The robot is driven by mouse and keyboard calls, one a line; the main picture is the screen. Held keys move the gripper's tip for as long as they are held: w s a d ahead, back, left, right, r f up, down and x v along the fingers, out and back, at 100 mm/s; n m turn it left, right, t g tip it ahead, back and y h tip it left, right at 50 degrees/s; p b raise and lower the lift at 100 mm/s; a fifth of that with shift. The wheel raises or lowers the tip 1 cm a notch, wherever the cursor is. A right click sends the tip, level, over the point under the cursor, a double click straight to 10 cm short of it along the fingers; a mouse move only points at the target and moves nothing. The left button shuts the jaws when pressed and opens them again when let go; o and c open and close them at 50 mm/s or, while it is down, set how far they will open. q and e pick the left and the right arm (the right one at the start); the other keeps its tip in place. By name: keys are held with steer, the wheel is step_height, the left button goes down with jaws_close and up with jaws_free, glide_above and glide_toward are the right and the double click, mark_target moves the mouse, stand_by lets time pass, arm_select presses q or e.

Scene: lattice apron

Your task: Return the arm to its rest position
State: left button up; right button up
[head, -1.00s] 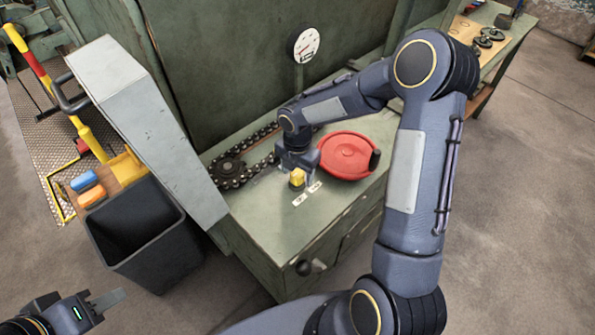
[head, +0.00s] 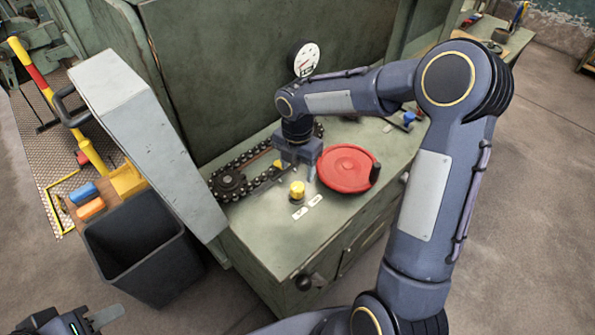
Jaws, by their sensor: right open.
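My right arm reaches in from the lower right over the green bench top (head: 262,232). Its gripper (head: 298,170) points down and is open, above the bench between the chain and the red handwheel (head: 346,169). A yellow knob (head: 297,190) stands on the bench just in front of the gripper, apart from it, with two small white labels beside it. A small yellow bit also shows by the left finger, mostly hidden. My left gripper (head: 100,320) is at the bottom left edge, partly cut off; its opening is unclear.
A chain on a sprocket (head: 231,183) lies left of the gripper. A dial gauge (head: 303,59) is behind my right arm. A tall grey cover (head: 145,130) stands left of the bench, with a black bin (head: 140,245) beside it.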

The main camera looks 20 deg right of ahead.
stand_by(0.4)
steer(key=s+r+m+t+y, duration=0.1)
steer(key=s+r+m+t, duration=0.1)
steer(key=s+m, duration=0.5)
steer(key=s+a+r+m+t+y, duration=0.1)
steer(key=s+r+m, duration=0.4)
steer(key=s+m, duration=0.3)
steer(key=s+r+m+t+y, duration=0.1)
steer(key=s+r+m+t, duration=0.1)
steer(key=s+m, duration=0.6)
steer(key=shift+a+r+m+t+y, duration=0.3)
steer(key=shift+a+r+m, duration=0.1)
steer(key=shift+r+m, duration=0.5)
steer(key=shift+s+a+f+m, duration=0.15)
steer(key=shift+s+m, duration=0.1)
steer(key=shift+m, duration=0.35)
steer(key=shift+c, duration=0.2)
